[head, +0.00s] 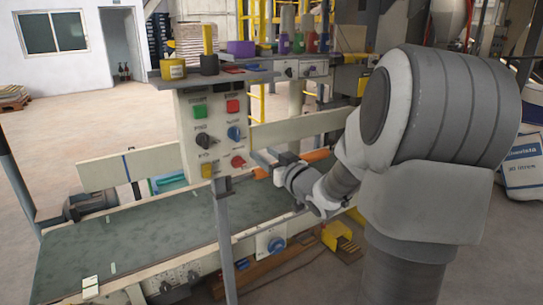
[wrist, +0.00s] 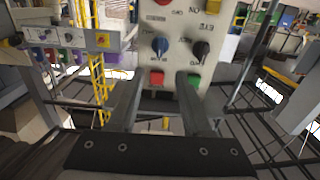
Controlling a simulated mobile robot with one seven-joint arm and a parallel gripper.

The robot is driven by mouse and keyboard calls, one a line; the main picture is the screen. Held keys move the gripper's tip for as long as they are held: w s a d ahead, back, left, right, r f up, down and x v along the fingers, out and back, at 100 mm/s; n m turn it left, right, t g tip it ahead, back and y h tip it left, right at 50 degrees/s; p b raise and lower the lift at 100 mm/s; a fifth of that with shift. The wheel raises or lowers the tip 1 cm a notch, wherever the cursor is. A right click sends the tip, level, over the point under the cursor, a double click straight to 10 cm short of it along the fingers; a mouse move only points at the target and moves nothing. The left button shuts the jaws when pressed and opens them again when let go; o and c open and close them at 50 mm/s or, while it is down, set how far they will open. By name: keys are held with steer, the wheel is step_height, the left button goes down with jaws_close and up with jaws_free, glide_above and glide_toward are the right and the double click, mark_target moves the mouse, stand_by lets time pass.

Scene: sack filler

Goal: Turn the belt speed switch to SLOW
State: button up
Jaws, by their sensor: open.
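A pale control panel (head: 213,140) stands on a post in the head view and fills the top middle of the wrist view, upside down. It has a black knob (head: 206,141) on the left and a blue knob (head: 236,133) on the right. In the wrist view the blue knob (wrist: 160,46) and black knob (wrist: 201,48) lie beyond the fingertips. The labels are too small to read, so I cannot tell which knob is the belt speed switch. My gripper (wrist: 160,84) is open and empty, its fingers pointing at the panel, apart from both knobs.
The panel also carries a green button (head: 200,111), a red button (head: 233,106), a yellow button (head: 207,171) and a lower red control (head: 238,161). A shelf with jars (head: 172,69) overhangs it. The conveyor belt (head: 120,245) runs below, with another blue knob (head: 276,245) on its side.

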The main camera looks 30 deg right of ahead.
steer(key=shift+s, duration=1.55)
